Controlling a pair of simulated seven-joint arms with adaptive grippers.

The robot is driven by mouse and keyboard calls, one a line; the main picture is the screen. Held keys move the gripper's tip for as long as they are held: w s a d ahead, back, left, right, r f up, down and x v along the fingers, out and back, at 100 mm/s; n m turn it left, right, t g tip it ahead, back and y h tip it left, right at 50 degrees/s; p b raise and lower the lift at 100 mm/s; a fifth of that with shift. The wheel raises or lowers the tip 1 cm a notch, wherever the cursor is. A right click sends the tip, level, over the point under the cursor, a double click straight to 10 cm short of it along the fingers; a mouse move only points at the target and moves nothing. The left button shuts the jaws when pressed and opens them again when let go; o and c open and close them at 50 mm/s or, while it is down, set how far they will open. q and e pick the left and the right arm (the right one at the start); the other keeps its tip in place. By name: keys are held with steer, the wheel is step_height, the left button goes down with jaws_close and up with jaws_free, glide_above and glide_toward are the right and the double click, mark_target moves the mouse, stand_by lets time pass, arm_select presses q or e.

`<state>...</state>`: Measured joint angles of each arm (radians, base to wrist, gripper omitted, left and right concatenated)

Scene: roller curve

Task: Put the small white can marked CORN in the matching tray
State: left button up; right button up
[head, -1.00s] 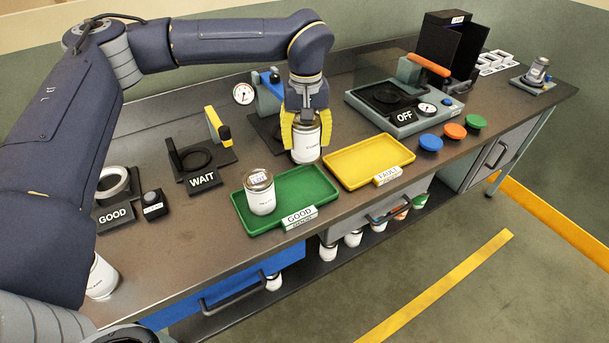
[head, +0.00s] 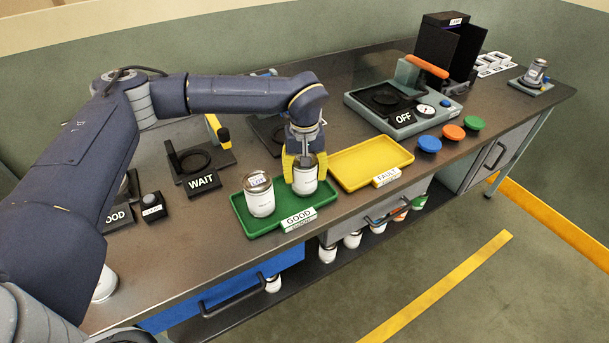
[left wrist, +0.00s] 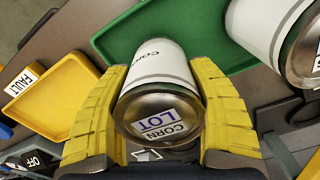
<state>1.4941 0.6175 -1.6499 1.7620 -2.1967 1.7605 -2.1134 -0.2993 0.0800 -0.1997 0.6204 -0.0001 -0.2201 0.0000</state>
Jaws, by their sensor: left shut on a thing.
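The white can marked CORN (head: 305,180) is between the yellow fingers of my left gripper (head: 304,168), which is shut on it. In the left wrist view the can (left wrist: 158,80) shows its metal lid with a CORN LOT label. The can is upright, over or on the right part of the green tray marked GOOD (head: 275,230); I cannot tell if it touches the tray floor. Another white can (head: 260,195) stands in the left part of this tray. The empty yellow tray marked FAULT (head: 370,163) is just to the right. My right gripper is not in view.
A black WAIT stand (head: 203,180) is left of the green tray. A device marked OFF (head: 403,115) and blue, orange and green buttons (head: 453,131) are at the right. More cans (head: 327,252) stand on the shelf below. The table's front edge is close to the trays.

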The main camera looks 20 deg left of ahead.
arm_select(q)
steer(key=shift+f, duration=0.45)
steer(key=shift+f, duration=0.15)
steer(key=o, duration=1.5)
step_height(320, 180, up, 12)
steer(key=shift+r, duration=0.15)
steer(key=shift+d, duration=0.1)
